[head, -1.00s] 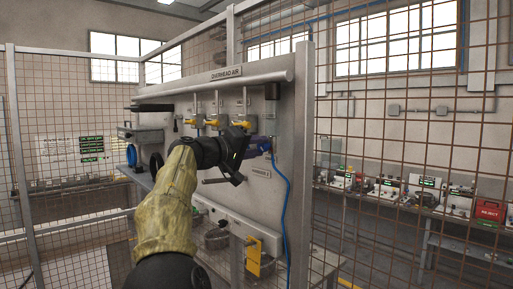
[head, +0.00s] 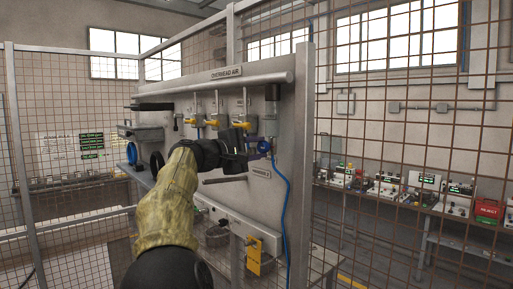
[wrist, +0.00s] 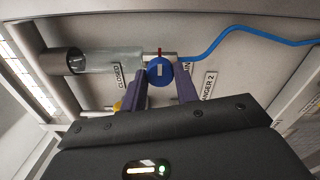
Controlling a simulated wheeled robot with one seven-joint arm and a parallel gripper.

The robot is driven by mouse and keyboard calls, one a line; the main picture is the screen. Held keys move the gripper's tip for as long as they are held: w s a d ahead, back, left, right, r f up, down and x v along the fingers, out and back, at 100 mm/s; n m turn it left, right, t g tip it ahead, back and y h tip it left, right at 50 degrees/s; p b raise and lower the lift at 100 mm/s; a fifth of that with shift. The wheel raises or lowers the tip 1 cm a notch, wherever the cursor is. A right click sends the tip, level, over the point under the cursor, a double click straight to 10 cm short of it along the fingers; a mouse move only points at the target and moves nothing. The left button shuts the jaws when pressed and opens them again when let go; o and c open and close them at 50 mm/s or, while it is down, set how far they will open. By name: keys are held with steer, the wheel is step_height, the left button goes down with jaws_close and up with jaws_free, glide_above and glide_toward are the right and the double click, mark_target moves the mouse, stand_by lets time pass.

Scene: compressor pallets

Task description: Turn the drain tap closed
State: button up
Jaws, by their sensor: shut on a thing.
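The drain tap is a round blue knob (wrist: 159,72) with a pale bar mark, below a small red mark (wrist: 159,51) in the wrist view. My gripper (wrist: 160,84) is shut on the tap, with one purple finger on each side of it. A clear cylinder (wrist: 112,61) lies to the left of the tap in this view. In the head view the tap (head: 265,146) is at the panel's right end, beside my gripper (head: 258,155).
A blue hose (head: 284,215) hangs down the panel from the tap area. A HANGER 2 label (head: 261,172) and a dark horizontal bar (head: 222,180) are below. Several yellow-handled valves (head: 212,122) are to the left. A mesh fence (head: 400,150) stands on the right.

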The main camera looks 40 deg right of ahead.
stand_by(0.4)
steer(key=o, duration=1)
steer(key=shift+w, duration=0.1)
steer(key=shift+a, duration=0.1)
steer(key=a+b, duration=0.2)
steer(key=a, duration=0.3)
steer(key=s+a+b, duration=0.1)
steer(key=a, duration=0.5)
steer(key=a+b, duration=0.2)
steer(key=a, duration=0.4)
steer(key=shift+s+a+b, duration=0.1)
steer(key=shift+s+b, duration=0.1)
steer(key=shift+b, duration=0.1)
